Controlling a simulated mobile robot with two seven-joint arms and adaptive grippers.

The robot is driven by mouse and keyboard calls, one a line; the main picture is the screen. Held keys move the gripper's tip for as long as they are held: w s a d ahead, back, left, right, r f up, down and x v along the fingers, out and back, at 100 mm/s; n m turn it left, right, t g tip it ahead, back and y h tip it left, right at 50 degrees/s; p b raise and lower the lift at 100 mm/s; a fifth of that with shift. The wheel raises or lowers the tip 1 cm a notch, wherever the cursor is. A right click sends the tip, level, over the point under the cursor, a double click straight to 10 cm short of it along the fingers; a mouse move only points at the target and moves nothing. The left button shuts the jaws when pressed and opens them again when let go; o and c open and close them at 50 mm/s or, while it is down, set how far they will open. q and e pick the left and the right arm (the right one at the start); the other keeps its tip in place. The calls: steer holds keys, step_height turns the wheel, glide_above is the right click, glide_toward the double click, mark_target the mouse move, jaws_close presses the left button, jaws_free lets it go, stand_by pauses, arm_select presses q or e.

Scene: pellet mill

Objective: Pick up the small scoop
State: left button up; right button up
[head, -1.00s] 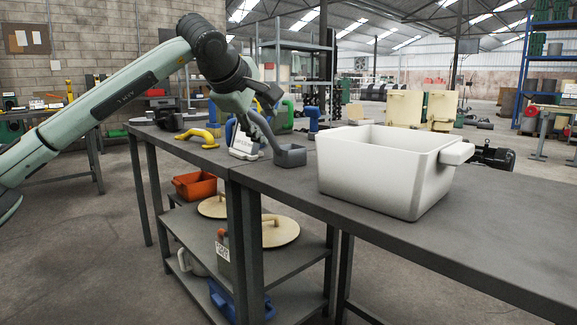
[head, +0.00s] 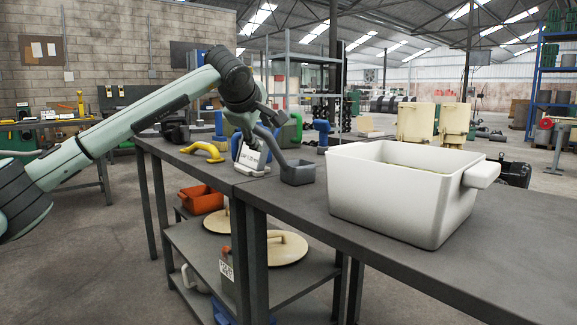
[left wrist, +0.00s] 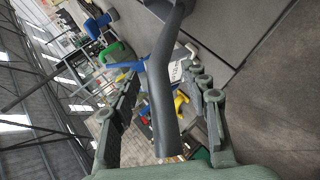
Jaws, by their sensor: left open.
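The small scoop (head: 298,172) is dark grey, with a square bowl resting on the dark workbench (head: 375,243). Its handle slants up and left to my left gripper (head: 264,122). In the left wrist view, the handle (left wrist: 161,90) runs between the two fingers of the left gripper (left wrist: 164,78), which stand apart on either side of it. The gripper is open, and I see gaps between fingers and handle. My right gripper is not in view.
A large white bin (head: 395,207) stands right of the scoop. A white label stand (head: 251,158) is close behind the handle. Lids (head: 270,250) and an orange tray (head: 201,199) sit below.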

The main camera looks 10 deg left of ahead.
arm_select(q)
jaws_close()
stand_by(0.4)
steer(key=shift+r, duration=0.2)
